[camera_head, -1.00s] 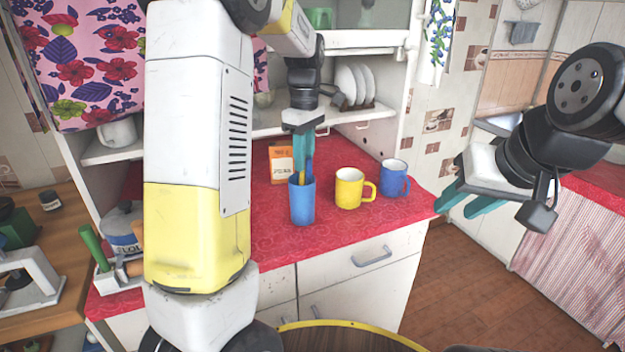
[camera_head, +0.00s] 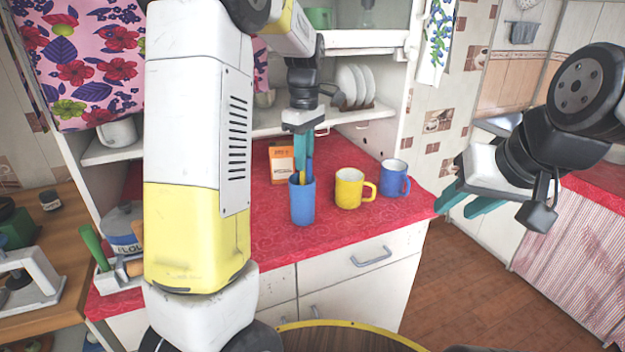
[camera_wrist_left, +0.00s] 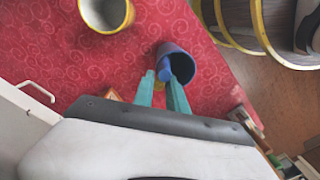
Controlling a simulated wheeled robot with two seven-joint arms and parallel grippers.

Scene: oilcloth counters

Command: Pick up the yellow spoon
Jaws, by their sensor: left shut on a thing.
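A blue cup (camera_head: 303,208) stands upright on the red counter and holds utensils. It also shows in the left wrist view (camera_wrist_left: 184,66). My left gripper (camera_head: 303,174) points down at the cup's mouth. The spoon's lower end is hidden in the cup. My right gripper (camera_head: 462,199) is at the right, off the counter's edge, with its fingers apart and empty.
A yellow mug (camera_head: 348,190) and a blue mug (camera_head: 394,181) stand right of the cup. An orange box (camera_head: 281,162) is behind it. Shelves with plates (camera_head: 354,85) rise at the back. The red counter (camera_head: 350,228) is clear in front of the mugs.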

